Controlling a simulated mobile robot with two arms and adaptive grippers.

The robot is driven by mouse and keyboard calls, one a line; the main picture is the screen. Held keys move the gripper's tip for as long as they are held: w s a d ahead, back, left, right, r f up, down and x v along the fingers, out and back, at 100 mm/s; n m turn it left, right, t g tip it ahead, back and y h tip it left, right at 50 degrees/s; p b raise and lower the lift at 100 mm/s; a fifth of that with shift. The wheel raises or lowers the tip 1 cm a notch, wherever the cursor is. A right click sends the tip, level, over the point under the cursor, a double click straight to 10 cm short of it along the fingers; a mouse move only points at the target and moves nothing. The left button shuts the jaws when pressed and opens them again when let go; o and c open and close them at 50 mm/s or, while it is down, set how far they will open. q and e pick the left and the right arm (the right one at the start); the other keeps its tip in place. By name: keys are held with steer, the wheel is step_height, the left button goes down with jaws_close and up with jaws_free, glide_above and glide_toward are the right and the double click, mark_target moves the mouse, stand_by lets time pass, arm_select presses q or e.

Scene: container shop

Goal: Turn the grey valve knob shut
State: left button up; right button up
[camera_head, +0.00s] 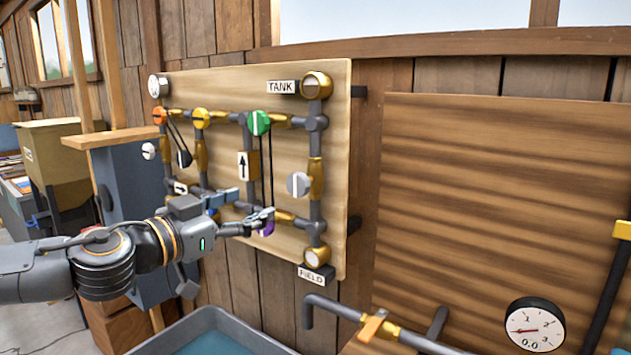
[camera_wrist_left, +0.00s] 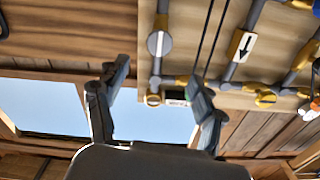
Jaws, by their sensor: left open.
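The grey valve knob (camera_head: 298,185) sits on a brass valve in the right-hand vertical pipe of the wooden board, between the TANK and FIELD labels. Its pale bar runs about in line with the pipe. It also shows in the left wrist view (camera_wrist_left: 158,43), beyond the fingers. My left gripper (camera_head: 248,207) is open and empty, left of and below the knob, apart from it. In the left wrist view its two spread fingers (camera_wrist_left: 157,78) have nothing between them. My right gripper is out of view.
Orange (camera_head: 159,116), yellow (camera_head: 200,118) and green (camera_head: 259,122) knobs line the upper pipe. A purple piece (camera_head: 267,228) hangs on cords by my left fingers. A tub of water (camera_head: 275,343), a bent pipe (camera_head: 325,303) and a gauge (camera_head: 535,325) are below.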

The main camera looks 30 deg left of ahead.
mark_target(295, 185)
arm_select(q)
steer(key=w+p, duration=0.2)
steer(key=w, duration=0.1)
steer(key=w+p, duration=0.5)
steer(key=w, duration=0.1)
steer(key=shift+w+d+r+p, duration=0.15)
steer(key=shift+d+r+p, duration=0.15)
steer(key=shift+r, duration=0.1)
steer(key=w+p, duration=0.3)
steer(key=shift+w+d+f, duration=0.1)
steer(key=shift+w+d, duration=0.05)
steer(key=shift+w, duration=0.05)
steer(key=shift+w+d+f+p, duration=0.1)
steer(key=shift+w+p, duration=0.1)
steer(key=shift+w, duration=0.15)
steer(key=shift+w+f+p, duration=0.1)
steer(key=shift+w+p, duration=0.05)
steer(key=shift+w, duration=0.15)
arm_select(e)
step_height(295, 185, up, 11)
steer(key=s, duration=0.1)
arm_select(q)
steer(key=c, duration=1.2)
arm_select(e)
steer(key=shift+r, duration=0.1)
